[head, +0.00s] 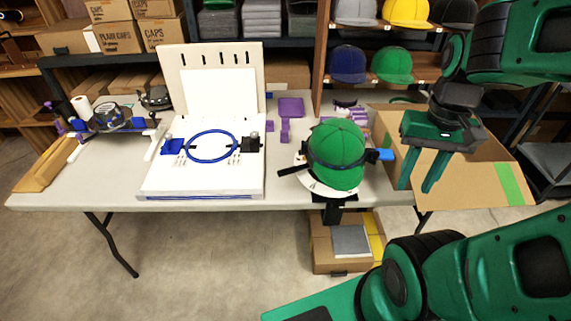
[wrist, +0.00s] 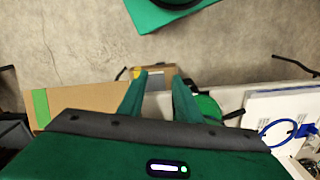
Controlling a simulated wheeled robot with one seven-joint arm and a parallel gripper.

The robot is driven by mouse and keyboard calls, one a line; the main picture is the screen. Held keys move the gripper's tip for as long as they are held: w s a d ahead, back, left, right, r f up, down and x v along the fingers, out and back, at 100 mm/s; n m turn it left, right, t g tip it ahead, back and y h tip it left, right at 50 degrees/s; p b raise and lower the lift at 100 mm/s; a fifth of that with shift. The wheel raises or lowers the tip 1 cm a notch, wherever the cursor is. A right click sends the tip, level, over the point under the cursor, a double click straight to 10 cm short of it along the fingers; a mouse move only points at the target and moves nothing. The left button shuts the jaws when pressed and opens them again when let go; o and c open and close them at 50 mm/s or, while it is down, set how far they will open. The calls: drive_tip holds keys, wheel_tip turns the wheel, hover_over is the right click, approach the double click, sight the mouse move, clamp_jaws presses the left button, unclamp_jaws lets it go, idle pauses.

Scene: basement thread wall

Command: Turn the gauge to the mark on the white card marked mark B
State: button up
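A green cap (head: 338,152) sits on a round stand at the table's front edge, with a dark band around it. A blue tab (head: 380,155) sticks out at its right and a dark bar at its left. A white curved plate with small dark marks (head: 311,184) shows under the cap. No label "mark B" is readable, and I cannot tell which part is the gauge. My gripper (head: 418,184) is open and empty, right of the cap and apart from it, fingers pointing down. In the wrist view, the open fingers (wrist: 160,80) show with the cap (wrist: 208,106) behind the right one.
An open cardboard box (head: 480,178) stands behind and right of my gripper. A white board with a blue hoop (head: 212,161) lies left of the cap. Purple parts (head: 290,108) lie behind it. A shelf with caps (head: 391,64) stands at the back. A carton (head: 340,260) is below the table.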

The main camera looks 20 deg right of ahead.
drive_tip(key=shift+o, duration=0.6)
drive_tip(key=shift+s+r, duration=0.15)
drive_tip(key=shift+s, duration=0.1)
drive_tip(key=m, duration=0.8)
hover_over(286, 169)
drive_tip(key=s+d, duration=0.5)
drive_tip(key=d, duration=0.3)
drive_tip(key=shift+s+d+f+g, duration=0.15)
drive_tip(key=shift+f+g, duration=0.25)
drive_tip(key=shift+f, duration=0.7)
drive_tip(key=w+a+f+m, duration=0.4)
drive_tip(key=w+a+f, duration=0.1)
drive_tip(key=w+a, duration=0.25)
drive_tip(key=f, duration=0.3)
drive_tip(key=s+f, duration=0.1)
drive_tip(key=f, duration=0.6)
drive_tip(key=shift+s+a+f, duration=0.1)
drive_tip(key=shift+s+a, duration=0.25)
drive_tip(key=shift+s, duration=0.05)
